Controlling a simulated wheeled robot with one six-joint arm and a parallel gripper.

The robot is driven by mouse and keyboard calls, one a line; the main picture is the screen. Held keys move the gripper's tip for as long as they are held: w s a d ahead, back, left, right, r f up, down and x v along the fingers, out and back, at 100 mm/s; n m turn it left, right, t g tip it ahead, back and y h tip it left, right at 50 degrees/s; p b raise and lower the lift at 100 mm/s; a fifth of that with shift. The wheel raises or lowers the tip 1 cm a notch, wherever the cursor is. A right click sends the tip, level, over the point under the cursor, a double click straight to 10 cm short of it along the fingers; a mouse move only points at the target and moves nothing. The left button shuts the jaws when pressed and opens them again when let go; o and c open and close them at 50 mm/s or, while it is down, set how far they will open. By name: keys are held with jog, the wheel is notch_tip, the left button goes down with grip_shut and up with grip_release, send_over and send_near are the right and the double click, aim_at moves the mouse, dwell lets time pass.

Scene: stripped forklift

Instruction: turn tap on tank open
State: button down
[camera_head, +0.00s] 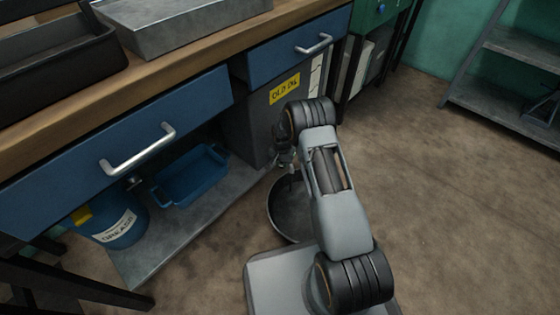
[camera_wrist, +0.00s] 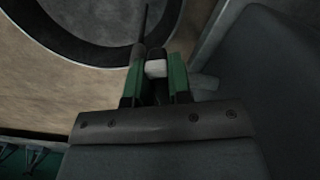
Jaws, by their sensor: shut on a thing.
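The dark grey tank (camera_head: 250,126) with a yellow "OLD OIL" label stands under the workbench; its side shows at the right of the wrist view (camera_wrist: 265,75). The tap is largely hidden behind my arm in the head view. In the wrist view, my gripper (camera_wrist: 156,68) has its green fingers shut on a small pale piece, which looks like the tap's handle (camera_wrist: 155,68). A thin dark rod rises beyond the fingers. In the head view my gripper (camera_head: 285,158) is at the tank's lower front. I cannot tell how far the tap is turned.
A round dark pan (camera_head: 287,222) sits on the floor below my gripper. The bench's lower shelf (camera_head: 185,230) holds a blue tray (camera_head: 190,178) and a blue grease bucket (camera_head: 115,224). A drawer handle (camera_head: 315,46) juts out above the tank. The floor to the right is clear.

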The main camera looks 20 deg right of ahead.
jog(key=d+n, duration=0.1)
jog(key=n, duration=0.2)
jog(key=d+n, duration=0.1)
jog(key=n, duration=0.3)
jog(key=d+n, duration=0.1)
jog(key=n, duration=0.2)
jog(key=shift+s+d+n+p, duration=0.2)
jog(key=shift+d+n+p, duration=0.1)
jog(key=shift+d+n, duration=0.1)
jog(key=shift+w+d+n, duration=0.2)
jog(key=shift+d+n, duration=0.2)
jog(key=shift+n, duration=0.8)
jog(key=c, duration=1)
grip_release()
jog(key=shift+c, duration=0.2)
notch_tip(320, 180, up, 14)
jog(key=p, duration=0.5)
